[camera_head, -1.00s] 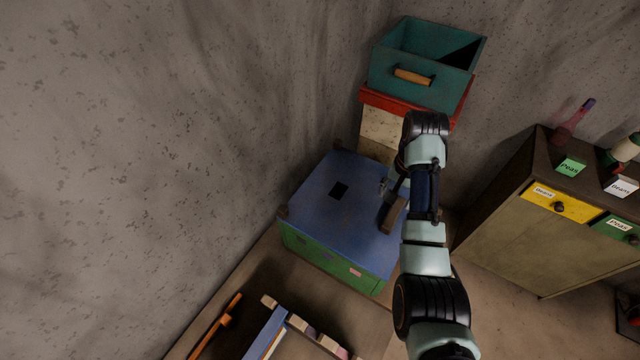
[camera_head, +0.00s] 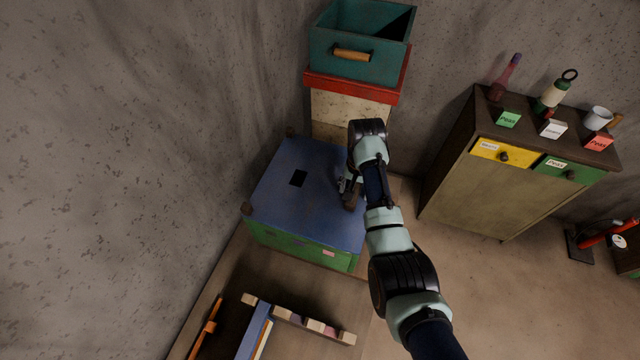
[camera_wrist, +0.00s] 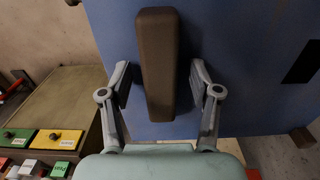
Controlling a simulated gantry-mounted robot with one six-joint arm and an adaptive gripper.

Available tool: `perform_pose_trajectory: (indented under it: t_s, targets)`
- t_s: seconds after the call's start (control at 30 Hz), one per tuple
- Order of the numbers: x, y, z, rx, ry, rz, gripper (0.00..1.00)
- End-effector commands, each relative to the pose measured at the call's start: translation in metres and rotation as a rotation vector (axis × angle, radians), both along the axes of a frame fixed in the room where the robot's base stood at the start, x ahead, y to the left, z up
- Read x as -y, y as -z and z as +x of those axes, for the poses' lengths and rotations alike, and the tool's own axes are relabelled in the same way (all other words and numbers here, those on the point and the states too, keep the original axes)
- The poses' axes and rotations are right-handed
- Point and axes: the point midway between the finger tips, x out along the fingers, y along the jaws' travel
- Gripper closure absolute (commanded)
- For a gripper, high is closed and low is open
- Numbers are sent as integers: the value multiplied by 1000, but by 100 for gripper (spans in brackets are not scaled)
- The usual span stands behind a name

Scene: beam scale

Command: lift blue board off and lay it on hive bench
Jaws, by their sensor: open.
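The blue board (camera_head: 310,180) lies flat on top of a green box (camera_head: 290,243), with a dark slot near its middle. A brown block-shaped handle (camera_head: 351,203) stands at its right side, partly hidden by my arm. In the wrist view, the blue board (camera_wrist: 232,60) fills the middle and the brown handle (camera_wrist: 158,65) lies between the two fingers of my open gripper (camera_wrist: 160,78). A gap shows on both sides of the handle. In the head view, my gripper (camera_head: 347,188) is over the board's right edge. I cannot tell which surface is the hive bench.
Behind the board, a teal box (camera_head: 345,68) sits on a red-rimmed pale box (camera_head: 350,110). A cabinet (camera_head: 480,185) with colored drawers stands right. Brown blocks stand at the board's left corners.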

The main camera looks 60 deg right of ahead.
Motion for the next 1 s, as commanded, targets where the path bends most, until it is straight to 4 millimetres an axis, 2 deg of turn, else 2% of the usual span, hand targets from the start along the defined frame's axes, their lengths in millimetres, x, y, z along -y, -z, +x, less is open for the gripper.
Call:
perform_pose_trajectory:
  t_s: [0.03, 0.4, 0.83, 1.0]
  targets:
    - [0, 0, 0, 0, 0, 0, 41]
    - [0, 0, 0, 0, 0, 0, 100]
    - [1, -4, 1, 3, 0, -2, 100]
    - [1, -29, 1, 6, 0, -6, 100]
